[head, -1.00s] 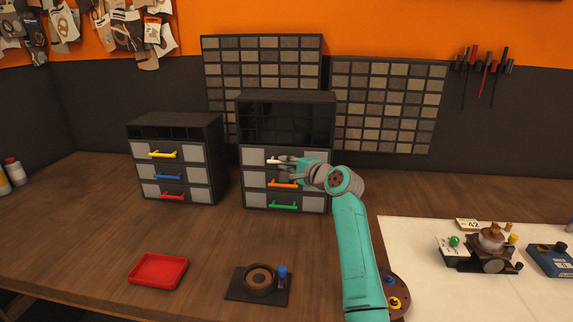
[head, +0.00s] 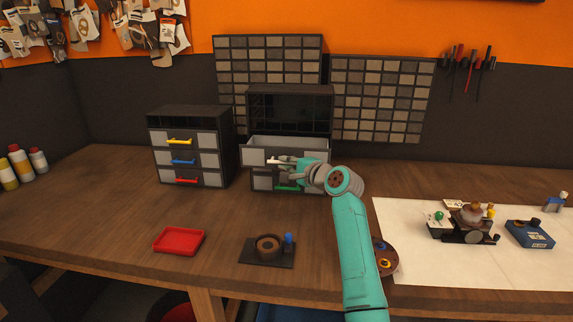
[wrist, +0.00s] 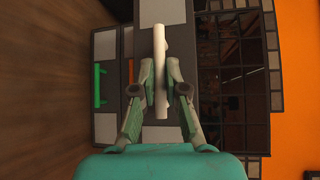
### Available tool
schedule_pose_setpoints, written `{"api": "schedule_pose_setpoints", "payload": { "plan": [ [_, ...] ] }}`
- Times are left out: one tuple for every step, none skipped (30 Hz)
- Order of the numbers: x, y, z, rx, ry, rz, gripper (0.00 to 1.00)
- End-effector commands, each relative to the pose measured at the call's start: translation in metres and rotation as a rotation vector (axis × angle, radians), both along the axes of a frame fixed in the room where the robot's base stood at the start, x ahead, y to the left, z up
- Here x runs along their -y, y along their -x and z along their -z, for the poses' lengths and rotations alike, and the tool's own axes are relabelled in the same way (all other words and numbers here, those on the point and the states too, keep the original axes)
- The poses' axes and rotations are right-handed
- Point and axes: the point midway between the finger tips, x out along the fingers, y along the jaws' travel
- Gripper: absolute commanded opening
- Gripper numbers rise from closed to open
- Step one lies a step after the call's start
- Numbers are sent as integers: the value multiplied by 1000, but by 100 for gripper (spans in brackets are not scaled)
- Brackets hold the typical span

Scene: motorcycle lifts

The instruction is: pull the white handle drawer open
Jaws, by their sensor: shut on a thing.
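The white handle drawer (head: 258,155) is the top drawer of the right-hand dark cabinet (head: 291,100). It stands pulled out, with its open inside showing in the head view. Its white handle (wrist: 160,70) runs between my gripper's fingers in the wrist view. My gripper (wrist: 160,84) is shut on the white handle, one finger on each side. In the head view my gripper (head: 284,163) is in front of the drawer and hides part of its front. The green handle (head: 287,187) shows below. The orange handle is hidden in the head view.
A second cabinet (head: 187,118) with yellow, blue and red handles stands to the left. A red tray (head: 179,241) and a dark plate with a round part (head: 267,250) lie near the table's front. A white mat (head: 400,215) with parts lies right.

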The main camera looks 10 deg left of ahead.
Motion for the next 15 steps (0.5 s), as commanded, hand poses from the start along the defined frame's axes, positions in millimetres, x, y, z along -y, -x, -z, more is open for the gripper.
{"api": "schedule_pose_setpoints", "payload": {
  "plan": [
    [1,0,0,-1,1,1,0],
    [1,0,0,-1,1,1,0],
    [1,0,1,-1,1,1,0],
    [1,0,1,-1,1,1,0],
    [1,0,1,-1,1,1,0],
    [1,0,1,-1,1,1,0],
    [1,0,1,-1,1,1,14],
    [1,0,1,-1,1,1,22],
    [1,0,1,-1,1,1,32],
    [1,0,1,-1,1,1,37],
    [1,0,0,-1,1,1,37],
    [1,0,0,0,0,1,37],
    [1,0,0,0,0,1,37],
    [1,0,0,0,0,1,37],
    [1,0,0,0,0,1,37]
  ]
}}
